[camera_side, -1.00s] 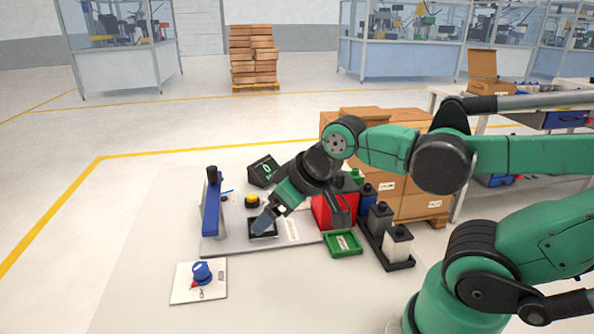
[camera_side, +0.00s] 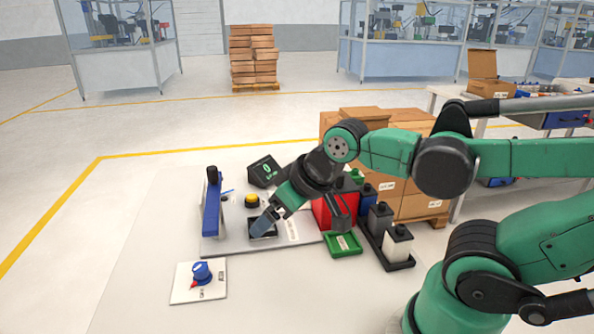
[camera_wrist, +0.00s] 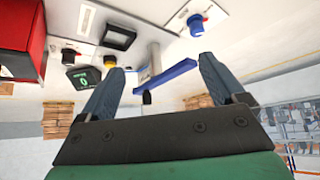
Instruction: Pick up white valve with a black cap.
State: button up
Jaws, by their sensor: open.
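The white valve with a black cap (camera_side: 397,243) stands upright at the near end of a black rack (camera_side: 401,265), on the right of the work area in the side view. I do not see it in the wrist view. My gripper (camera_side: 264,226) is well to the left of it, above the grey plate near a dark square tray, pointing down and left. In the wrist view my gripper (camera_wrist: 160,84) shows two blue-grey fingers spread wide with nothing held between them.
Grey and blue valves (camera_side: 380,218) stand behind the white one in the rack. A green tray (camera_side: 343,251) and red box (camera_side: 324,211) lie between gripper and rack. A blue upright fixture (camera_side: 211,208) and blue-knob panel (camera_side: 184,291) are left. The front table is clear.

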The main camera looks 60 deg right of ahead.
aim_at(401, 226)
jog(key=shift+d, duration=0.1)
jog(key=s+d+f+m+g, duration=0.1)
jog(key=s+d+m+g, duration=0.1)
jog(key=s+d+m, duration=0.1)
jog(key=s+d+f+m+g, duration=0.2)
jog(key=s+d+m, duration=0.1)
jog(key=s+d, duration=0.3)
jog(key=s+d+f+m+g, duration=0.1)
jog(key=s+d+m+g, duration=0.2)
jog(key=s+d, duration=0.2)
jog(key=shift+s+d+f, duration=0.1)
jog(key=shift+s+d, duration=0.05)
jog(key=shift+d, duration=0.65)
jog(key=shift+s+d+f, duration=0.1)
jog(key=shift+d, duration=0.65)
jog(key=shift+s+f, duration=0.1)
jog(key=shift+s, duration=0.05)
jog(key=shift+f, duration=2.7)
grip_shut()
